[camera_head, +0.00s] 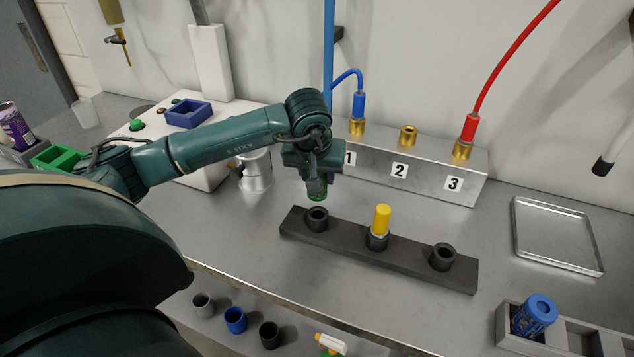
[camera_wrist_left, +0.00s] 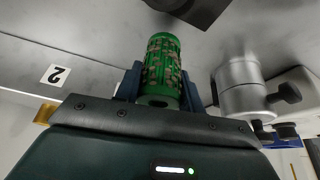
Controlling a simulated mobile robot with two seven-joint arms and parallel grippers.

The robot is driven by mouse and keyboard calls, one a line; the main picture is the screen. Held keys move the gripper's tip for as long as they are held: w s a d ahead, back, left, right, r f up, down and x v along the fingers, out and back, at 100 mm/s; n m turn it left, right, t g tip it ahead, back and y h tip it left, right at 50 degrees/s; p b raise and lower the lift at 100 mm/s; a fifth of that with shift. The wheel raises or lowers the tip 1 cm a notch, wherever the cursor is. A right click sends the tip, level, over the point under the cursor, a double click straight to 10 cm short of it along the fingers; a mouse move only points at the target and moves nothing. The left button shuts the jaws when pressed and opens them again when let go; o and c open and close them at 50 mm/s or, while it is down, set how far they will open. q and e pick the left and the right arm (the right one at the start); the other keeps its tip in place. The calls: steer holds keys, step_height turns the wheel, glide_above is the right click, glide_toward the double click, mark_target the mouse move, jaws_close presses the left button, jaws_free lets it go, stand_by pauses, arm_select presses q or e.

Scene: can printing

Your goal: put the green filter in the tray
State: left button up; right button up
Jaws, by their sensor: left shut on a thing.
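My left gripper (camera_head: 317,188) is shut on the green filter (camera_wrist_left: 162,70), a perforated green cylinder that shows clearly between the fingers in the left wrist view. In the head view only the filter's lower end (camera_head: 317,196) shows below the fingers, above the left end of the dark rack. The tray (camera_head: 519,240) is a shallow, empty metal tray on the bench at the right, well apart from the gripper. My right gripper is not in view.
The dark rack (camera_head: 340,238) has three sockets, with a yellow cylinder (camera_head: 382,219) upright in the middle one. Behind it stands a metal block (camera_head: 377,170) numbered 1 to 3 with blue and red hoses. A blue filter (camera_head: 535,313) sits in a grey holder at the lower right.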

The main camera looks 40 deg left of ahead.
mark_target(320, 197)
arm_select(q)
steer(key=shift+f, duration=1.6)
steer(key=o, duration=1.1)
